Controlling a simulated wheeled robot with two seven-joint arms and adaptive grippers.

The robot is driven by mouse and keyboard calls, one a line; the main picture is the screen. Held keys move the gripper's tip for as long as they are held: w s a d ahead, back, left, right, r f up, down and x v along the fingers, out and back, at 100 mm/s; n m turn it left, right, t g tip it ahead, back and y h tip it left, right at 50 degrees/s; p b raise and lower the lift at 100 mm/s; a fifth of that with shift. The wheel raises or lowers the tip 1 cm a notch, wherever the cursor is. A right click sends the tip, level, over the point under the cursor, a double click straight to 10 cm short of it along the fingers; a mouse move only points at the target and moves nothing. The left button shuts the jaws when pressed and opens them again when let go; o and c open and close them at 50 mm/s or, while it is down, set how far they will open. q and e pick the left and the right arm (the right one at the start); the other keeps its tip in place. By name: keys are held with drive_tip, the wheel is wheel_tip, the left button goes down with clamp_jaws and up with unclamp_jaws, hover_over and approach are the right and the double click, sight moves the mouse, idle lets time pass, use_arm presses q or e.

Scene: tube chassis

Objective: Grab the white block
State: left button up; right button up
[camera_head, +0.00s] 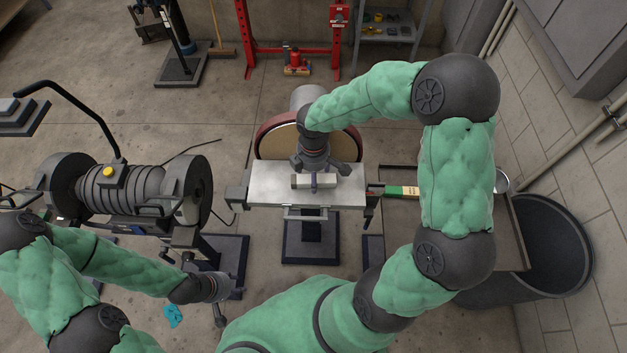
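A small white block (328,181) lies at the middle of the grey metal work table (265,188) in front of the disc sander. My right gripper (313,182) points down over it, with a dark finger in front of the block's middle. The far finger is hidden, so I cannot tell whether it grips the block or whether the block is lifted. My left gripper (220,316) is low at the left, well away from the block and apart from the table. Its fingers are small and dark, and their opening is unclear.
The sander's round disc (275,142) stands right behind the table. A bench grinder (130,190) is to the left. A green and cream handled tool (402,191) lies right of the table. A black bin (555,240) stands at the right wall. A blue scrap (173,316) lies on the floor.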

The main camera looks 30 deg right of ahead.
drive_tip(key=shift+f, duration=0.55)
drive_tip(key=shift+r, duration=0.1)
clamp_jaws()
